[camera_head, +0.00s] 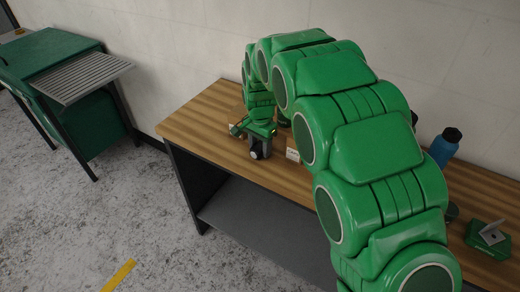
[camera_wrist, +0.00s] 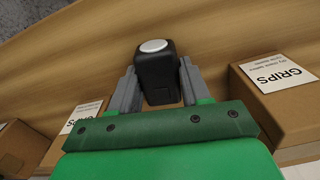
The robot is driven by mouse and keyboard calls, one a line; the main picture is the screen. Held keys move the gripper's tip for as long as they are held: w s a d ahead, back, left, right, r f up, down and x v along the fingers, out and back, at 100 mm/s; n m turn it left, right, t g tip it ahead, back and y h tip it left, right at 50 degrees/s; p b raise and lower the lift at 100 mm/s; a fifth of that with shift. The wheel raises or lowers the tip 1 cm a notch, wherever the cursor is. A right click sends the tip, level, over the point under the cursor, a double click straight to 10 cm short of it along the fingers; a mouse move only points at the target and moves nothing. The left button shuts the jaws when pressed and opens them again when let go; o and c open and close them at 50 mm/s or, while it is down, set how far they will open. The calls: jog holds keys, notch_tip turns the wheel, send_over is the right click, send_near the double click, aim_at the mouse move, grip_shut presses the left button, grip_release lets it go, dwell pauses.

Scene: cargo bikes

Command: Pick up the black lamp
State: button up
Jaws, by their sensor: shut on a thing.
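The black lamp (camera_wrist: 156,72) is a small dark block with a round pale face on its end. In the wrist view it sits between the two grey fingers of my gripper (camera_wrist: 154,88), which are shut on its sides. In the head view the lamp (camera_head: 256,153) shows under my gripper (camera_head: 262,132), over the wooden bench top near its front edge. I cannot tell whether it touches the bench.
Cardboard boxes labelled GRIPS stand close on both sides of my gripper, one at the right (camera_wrist: 275,95) and one at the left (camera_wrist: 70,130). A blue bottle (camera_head: 444,147) and a green device (camera_head: 488,240) are farther right on the bench (camera_head: 205,118). A green cabinet (camera_head: 50,55) stands left.

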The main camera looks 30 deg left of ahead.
aim_at(260, 146)
jog(key=shift+r, duration=0.1)
jog(key=shift+r, duration=1.6)
jog(key=s+d+r, duration=0.9)
jog(key=s, duration=0.1)
jog(key=shift+d+r, duration=0.3)
jog(key=shift+r, duration=0.05)
